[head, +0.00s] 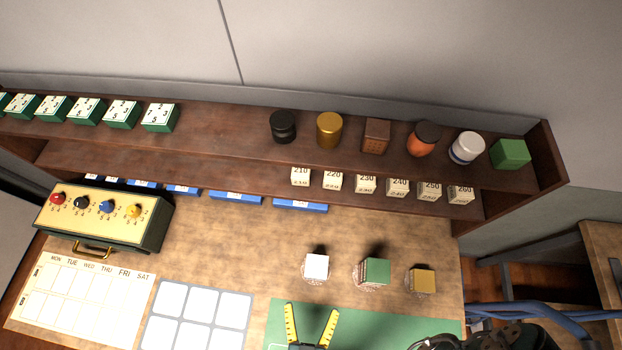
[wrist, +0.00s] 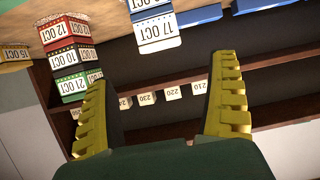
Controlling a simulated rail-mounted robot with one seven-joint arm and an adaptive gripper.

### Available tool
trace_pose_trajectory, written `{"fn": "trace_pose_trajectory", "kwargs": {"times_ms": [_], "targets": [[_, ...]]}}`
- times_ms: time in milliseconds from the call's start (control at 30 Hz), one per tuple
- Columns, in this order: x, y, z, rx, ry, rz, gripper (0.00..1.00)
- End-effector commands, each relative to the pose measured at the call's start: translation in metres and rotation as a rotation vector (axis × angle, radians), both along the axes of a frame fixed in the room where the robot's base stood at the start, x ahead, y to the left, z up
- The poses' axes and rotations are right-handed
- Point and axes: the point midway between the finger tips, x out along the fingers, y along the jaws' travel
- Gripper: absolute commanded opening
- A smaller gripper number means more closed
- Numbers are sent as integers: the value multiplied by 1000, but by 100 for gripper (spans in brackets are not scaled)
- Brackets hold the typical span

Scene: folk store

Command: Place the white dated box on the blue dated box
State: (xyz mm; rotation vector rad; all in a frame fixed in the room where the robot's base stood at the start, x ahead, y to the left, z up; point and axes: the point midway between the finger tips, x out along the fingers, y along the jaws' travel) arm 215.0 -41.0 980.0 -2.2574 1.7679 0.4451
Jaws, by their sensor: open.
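A white box (head: 316,266) stands on the table ahead of my gripper in the head view, seen mostly from above. My gripper (head: 311,310) is open and empty, with yellow ribbed fingers spread apart. It also shows in the wrist view (wrist: 160,105), the fingers apart from the stack.
A green-topped stack (head: 376,271) and a gold box (head: 422,281) stand to the right. Blue labelled blocks (head: 300,206) lie below the two-tier shelf (head: 230,125), which holds jars and numbered boxes. A dial box (head: 105,215) and calendar (head: 80,295) are left.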

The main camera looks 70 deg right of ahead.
Motion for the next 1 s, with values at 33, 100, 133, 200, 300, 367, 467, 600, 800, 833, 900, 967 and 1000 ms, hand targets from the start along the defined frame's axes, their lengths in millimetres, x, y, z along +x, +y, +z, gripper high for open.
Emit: {"fn": "trace_pose_trajectory", "kwargs": {"times_ms": [33, 100, 133, 200, 300, 367, 467, 600, 800, 833, 900, 967, 1000], "targets": [[0, 1, 1, 0, 1, 0, 91], [-1, 1, 0, 0, 0, -1, 91], [-1, 1, -1, 0, -1, -1, 91], [0, 1, -1, 0, -1, -1, 91], [0, 1, -1, 5, 2, -1, 91], [6, 7, -1, 41, 20, 3, 91], [40, 31, -1, 220, 103, 52, 91], [145, 78, 48, 569, 135, 367, 91], [268, 69, 230, 506, -169, 963, 91], [277, 61, 262, 442, -226, 1030, 91], [284, 39, 338, 256, -353, 1149, 91], [279, 19, 399, 71, -447, 1215, 91], [271, 8, 435, -53, -499, 1238, 91]]}}
